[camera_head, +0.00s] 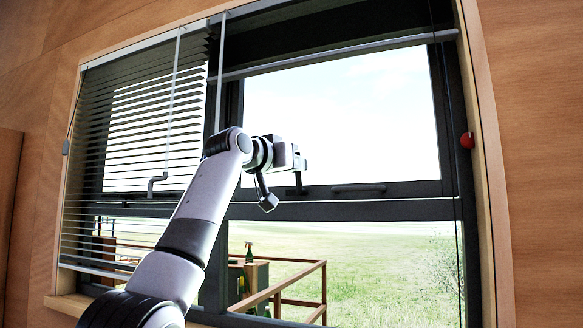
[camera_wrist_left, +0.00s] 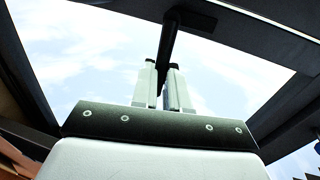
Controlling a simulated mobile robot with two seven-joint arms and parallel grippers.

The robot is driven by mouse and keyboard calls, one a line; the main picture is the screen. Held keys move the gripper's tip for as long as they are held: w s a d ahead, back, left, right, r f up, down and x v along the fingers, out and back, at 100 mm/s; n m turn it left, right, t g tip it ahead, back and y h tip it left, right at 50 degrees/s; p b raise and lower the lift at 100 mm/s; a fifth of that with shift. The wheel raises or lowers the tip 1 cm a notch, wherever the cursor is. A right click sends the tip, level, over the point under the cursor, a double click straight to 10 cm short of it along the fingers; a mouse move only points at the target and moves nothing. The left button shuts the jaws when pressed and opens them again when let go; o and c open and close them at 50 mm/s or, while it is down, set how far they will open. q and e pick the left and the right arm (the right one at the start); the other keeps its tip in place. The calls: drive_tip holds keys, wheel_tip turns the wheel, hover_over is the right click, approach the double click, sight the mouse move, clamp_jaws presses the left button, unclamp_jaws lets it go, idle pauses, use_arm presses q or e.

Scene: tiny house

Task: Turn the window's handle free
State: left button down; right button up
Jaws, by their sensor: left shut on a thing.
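My left gripper (camera_head: 301,163) is in front of the window, near the dark frame bar under the upper pane. In the left wrist view its two pale fingers (camera_wrist_left: 162,78) are shut on the window's dark handle (camera_wrist_left: 170,44), one finger on each side of it. The handle runs from a short mount on the frame down between the fingers. In the head view a dark part of the handle (camera_head: 298,182) shows just below the fingertips; the gripper hides the rest. My right gripper is not in view.
A dark horizontal bar (camera_head: 358,187) sits on the frame to the right of the gripper. A red round thing (camera_head: 467,140) is on the right jamb. A railing (camera_head: 302,290) stands outside.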

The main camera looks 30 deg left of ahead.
use_arm(q)
drive_tip(key=shift+d+f+m, duration=0.15)
drive_tip(key=shift+d+m, duration=0.05)
drive_tip(key=shift+m, duration=0.2)
drive_tip(key=c, duration=1.1)
unclamp_jaws()
drive_tip(key=shift+s+a+b, duration=0.15)
drive_tip(key=shift+s+b, duration=0.5)
drive_tip(key=shift+s, duration=0.55)
drive_tip(key=shift+s+a+b, duration=0.2)
drive_tip(key=shift+s+b, duration=0.45)
drive_tip(key=shift+s, duration=0.5)
drive_tip(key=shift+s+a+b, duration=0.15)
drive_tip(key=shift+s+b, duration=0.5)
drive_tip(key=shift+s, duration=0.55)
